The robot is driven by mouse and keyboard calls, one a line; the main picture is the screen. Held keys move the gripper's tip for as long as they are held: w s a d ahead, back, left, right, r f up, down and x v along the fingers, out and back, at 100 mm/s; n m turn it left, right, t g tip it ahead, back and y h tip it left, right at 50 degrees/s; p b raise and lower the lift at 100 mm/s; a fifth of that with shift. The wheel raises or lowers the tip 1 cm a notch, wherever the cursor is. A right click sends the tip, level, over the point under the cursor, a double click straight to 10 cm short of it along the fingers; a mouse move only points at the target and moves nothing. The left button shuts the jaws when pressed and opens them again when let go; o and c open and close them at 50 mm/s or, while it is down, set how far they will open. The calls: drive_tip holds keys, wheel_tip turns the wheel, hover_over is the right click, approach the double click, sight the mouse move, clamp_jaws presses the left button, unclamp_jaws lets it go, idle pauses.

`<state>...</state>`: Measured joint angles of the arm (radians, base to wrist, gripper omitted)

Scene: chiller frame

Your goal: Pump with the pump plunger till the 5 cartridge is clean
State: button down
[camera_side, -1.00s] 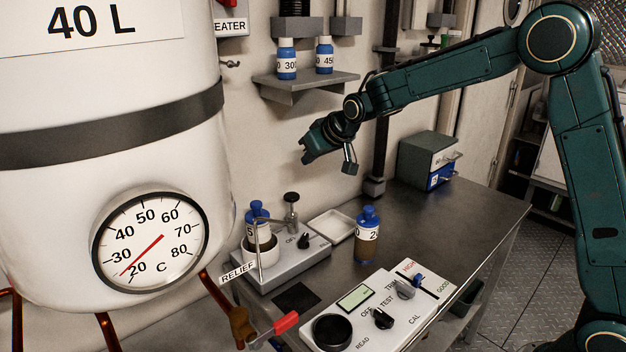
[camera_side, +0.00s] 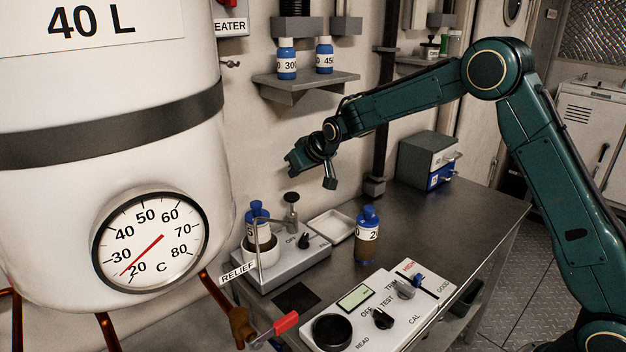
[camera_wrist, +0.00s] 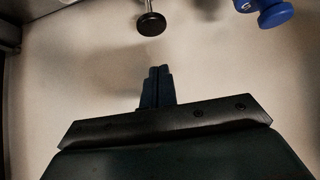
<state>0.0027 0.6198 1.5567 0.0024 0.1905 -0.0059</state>
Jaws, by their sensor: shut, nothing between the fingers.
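The pump plunger (camera_side: 291,199) is a dark round knob on a metal rod, standing up from the grey pump unit (camera_side: 290,268). Its knob also shows in the wrist view (camera_wrist: 151,24), ahead of my fingertips. The 5 cartridge (camera_side: 258,228), white with a blue cap, stands upright in a cup on the left of that unit. Its blue cap shows at the upper right of the wrist view (camera_wrist: 274,14). My gripper (camera_side: 291,164) is shut and empty, above the plunger and apart from it. The fingers show closed together in the wrist view (camera_wrist: 158,72).
A brown bottle with a blue cap (camera_side: 367,240) and a white tray (camera_side: 333,226) stand right of the pump. A test panel (camera_side: 377,312) lies in front. A large white tank (camera_side: 100,190) fills the left.

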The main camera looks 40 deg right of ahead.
sight(295, 200)
drive_tip(key=f, duration=0.1)
drive_tip(key=w+f, duration=0.1)
drive_tip(key=f, duration=0.1)
drive_tip(key=shift+w+f, duration=0.3)
drive_tip(key=shift+f, duration=1)
drive_tip(key=shift+s+f, duration=0.1)
drive_tip(key=shift+f, duration=1.8)
